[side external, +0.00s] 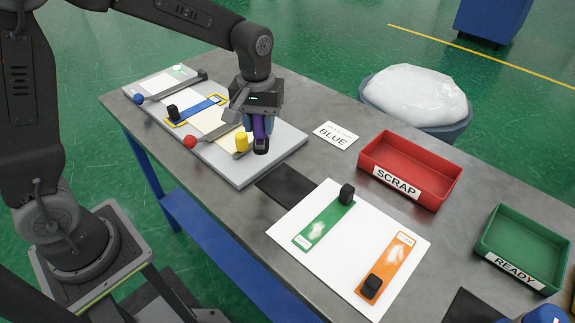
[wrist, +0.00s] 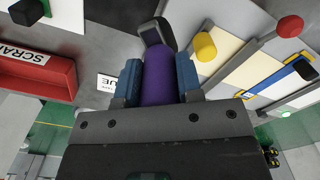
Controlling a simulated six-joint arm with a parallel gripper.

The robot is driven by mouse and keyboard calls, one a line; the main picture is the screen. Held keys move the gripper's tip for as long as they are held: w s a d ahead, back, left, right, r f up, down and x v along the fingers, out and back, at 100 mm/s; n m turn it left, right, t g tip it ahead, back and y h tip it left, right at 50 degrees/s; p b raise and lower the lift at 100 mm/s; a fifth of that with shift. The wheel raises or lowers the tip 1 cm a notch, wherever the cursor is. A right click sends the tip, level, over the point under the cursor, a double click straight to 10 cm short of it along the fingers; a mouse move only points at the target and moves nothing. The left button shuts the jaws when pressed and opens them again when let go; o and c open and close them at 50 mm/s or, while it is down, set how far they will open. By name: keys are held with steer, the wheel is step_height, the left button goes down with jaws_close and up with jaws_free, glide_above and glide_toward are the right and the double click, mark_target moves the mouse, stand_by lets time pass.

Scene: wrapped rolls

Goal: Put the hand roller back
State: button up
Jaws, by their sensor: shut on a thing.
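The hand roller shows as a purple handle (wrist: 160,75) with a dark grey head (wrist: 154,32) in the wrist view. My gripper (wrist: 160,80) is shut on the purple handle, with a blue pad on each side. In the side view my gripper (side external: 258,125) holds the roller (side external: 260,146) with its dark end down, near the right end of the grey board (side external: 285,148). I cannot tell whether the dark end touches the board. A dark rectangular mat (side external: 287,186) lies bare on the table beside the board.
A yellow cylinder (side external: 241,141) stands close left of the roller. Bars with red (side external: 190,141) and blue (side external: 138,98) knobs cross the board. A white sheet (side external: 335,265) carries green and orange strips with black blocks. Red SCRAP (side external: 408,165) and green READY (side external: 523,245) trays stand right.

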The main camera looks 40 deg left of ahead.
steer(key=shift+w+d+f, duration=0.25)
steer(key=shift+d+f, duration=0.85)
steer(key=shift+f, duration=0.25)
steer(key=shift+w+d+f, duration=0.3)
steer(key=shift+d+f, duration=0.75)
steer(key=shift+f, duration=0.25)
steer(key=shift+w+d+f, duration=0.25)
steer(key=shift+d+f, duration=0.85)
steer(key=shift+f, duration=0.25)
steer(key=shift+f, duration=0.15)
steer(key=o, duration=0.9)
step_height(320, 180, up, 12)
steer(key=s+a+r+m+t, duration=0.2)
steer(key=s, duration=0.5)
steer(key=s+a+r+m+t, duration=0.1)
steer(key=s+a+r+m, duration=0.1)
steer(key=s, duration=0.5)
steer(key=s+a+r+m+t, duration=0.2)
steer(key=s+a, duration=0.2)
steer(key=s, duration=0.2)
steer(key=shift+s+a+r+m+t, duration=0.1)
steer(key=shift+s+r+m+t, duration=0.05)
steer(key=shift+s+m+t, duration=0.2)
